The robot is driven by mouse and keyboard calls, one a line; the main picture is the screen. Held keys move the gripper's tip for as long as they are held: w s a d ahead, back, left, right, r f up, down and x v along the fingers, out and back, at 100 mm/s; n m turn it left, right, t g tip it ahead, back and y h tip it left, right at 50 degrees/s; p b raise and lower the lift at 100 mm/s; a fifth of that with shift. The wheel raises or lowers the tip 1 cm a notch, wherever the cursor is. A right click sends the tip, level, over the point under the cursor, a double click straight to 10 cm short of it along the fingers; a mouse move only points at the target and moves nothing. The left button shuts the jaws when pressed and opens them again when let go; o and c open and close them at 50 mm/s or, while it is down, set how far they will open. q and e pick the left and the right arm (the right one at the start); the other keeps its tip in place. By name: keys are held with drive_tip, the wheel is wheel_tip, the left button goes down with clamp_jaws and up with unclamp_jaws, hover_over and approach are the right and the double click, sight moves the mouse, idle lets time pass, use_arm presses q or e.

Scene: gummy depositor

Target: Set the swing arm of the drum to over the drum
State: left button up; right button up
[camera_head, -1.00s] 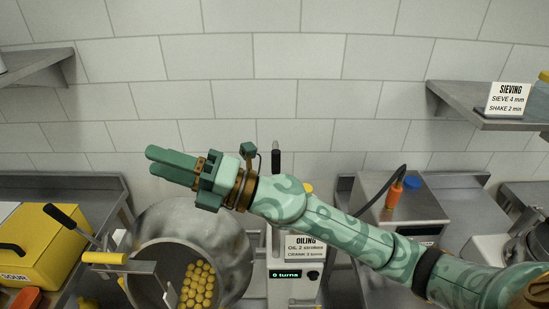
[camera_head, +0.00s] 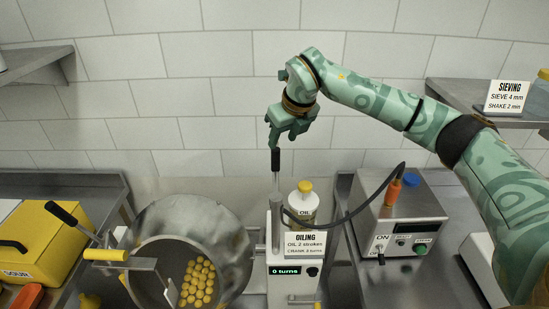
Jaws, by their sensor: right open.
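The metal drum (camera_head: 228,232) stands at the lower left, its mouth toward me, with several round yellow gummies (camera_head: 197,283) inside. A metal bracket arm with a yellow grip (camera_head: 105,255) reaches from the left to the drum's mouth. An upright metal rod with a black handle (camera_head: 275,161) stands right of the drum at the oiling unit. I cannot tell for sure which of these is the swing arm. My right gripper (camera_head: 281,139) is open and points down just above the black handle; contact is unclear. My left gripper is not in view.
The oiling unit (camera_head: 283,282) reads 0 turns. An oil bottle (camera_head: 304,203) stands behind its sign. A control box (camera_head: 405,215) with a dark hose is to the right. A yellow box with a black lever (camera_head: 48,245) is at far left. Wall shelves flank the scene.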

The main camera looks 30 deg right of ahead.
sight(275, 159)
drive_tip(key=x, duration=1)
drive_tip(key=shift+w+a+f+p, duration=0.1)
drive_tip(key=shift+p, duration=0.3)
clamp_jaws()
